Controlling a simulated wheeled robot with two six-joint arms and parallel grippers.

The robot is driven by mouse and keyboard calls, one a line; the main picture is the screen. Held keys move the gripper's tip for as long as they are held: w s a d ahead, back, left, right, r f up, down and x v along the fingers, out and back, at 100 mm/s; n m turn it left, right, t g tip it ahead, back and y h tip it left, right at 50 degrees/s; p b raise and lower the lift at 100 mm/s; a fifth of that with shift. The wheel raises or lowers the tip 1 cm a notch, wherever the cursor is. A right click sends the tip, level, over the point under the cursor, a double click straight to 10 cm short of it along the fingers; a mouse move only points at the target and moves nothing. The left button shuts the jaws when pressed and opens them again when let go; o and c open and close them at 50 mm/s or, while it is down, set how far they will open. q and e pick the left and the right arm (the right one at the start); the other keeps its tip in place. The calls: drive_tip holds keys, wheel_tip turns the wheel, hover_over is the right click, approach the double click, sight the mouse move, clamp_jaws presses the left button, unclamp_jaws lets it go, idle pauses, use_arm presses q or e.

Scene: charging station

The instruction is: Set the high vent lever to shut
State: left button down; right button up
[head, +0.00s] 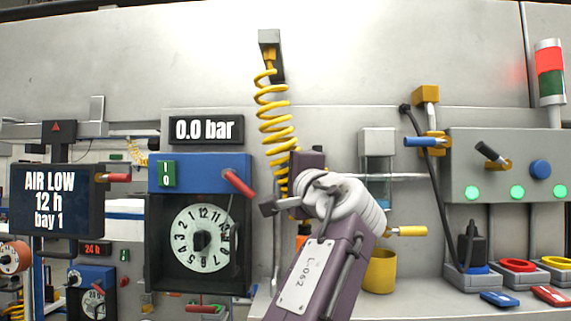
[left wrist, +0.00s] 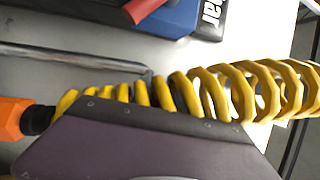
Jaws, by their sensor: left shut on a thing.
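No label marks the high vent lever. A blue-handled lever (head: 420,141) lies level, pointing left, on a yellow fitting at the upper right. A yellow-handled lever (head: 408,231) sits lower, pointing right. My left gripper (head: 284,200) is at the lower part of the yellow coiled hose (head: 272,110), left of both levers and apart from them. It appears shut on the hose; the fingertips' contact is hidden. In the left wrist view the hose (left wrist: 240,90) runs behind my purple gripper part (left wrist: 150,145), with an orange end piece (left wrist: 12,118) at the left. My right gripper is out of view.
A blue box with a red lever (head: 238,182) and a dial (head: 200,238) stands left of my gripper. A panel with green lamps (head: 460,165) and a black lever (head: 490,153) is at the right.

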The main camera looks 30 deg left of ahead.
use_arm(q)
drive_tip(key=shift+f+n, duration=0.15)
drive_tip(key=shift+n, duration=0.25)
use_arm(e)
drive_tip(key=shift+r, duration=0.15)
use_arm(q)
drive_tip(key=c, duration=1.3)
unclamp_jaws()
drive_tip(key=shift+w+f, duration=0.1)
drive_tip(key=shift+w, duration=0.05)
drive_tip(key=b+v, duration=0.2)
drive_tip(key=v, duration=0.6)
drive_tip(key=shift+w+d+b, duration=0.3)
drive_tip(key=shift+d+b, duration=0.05)
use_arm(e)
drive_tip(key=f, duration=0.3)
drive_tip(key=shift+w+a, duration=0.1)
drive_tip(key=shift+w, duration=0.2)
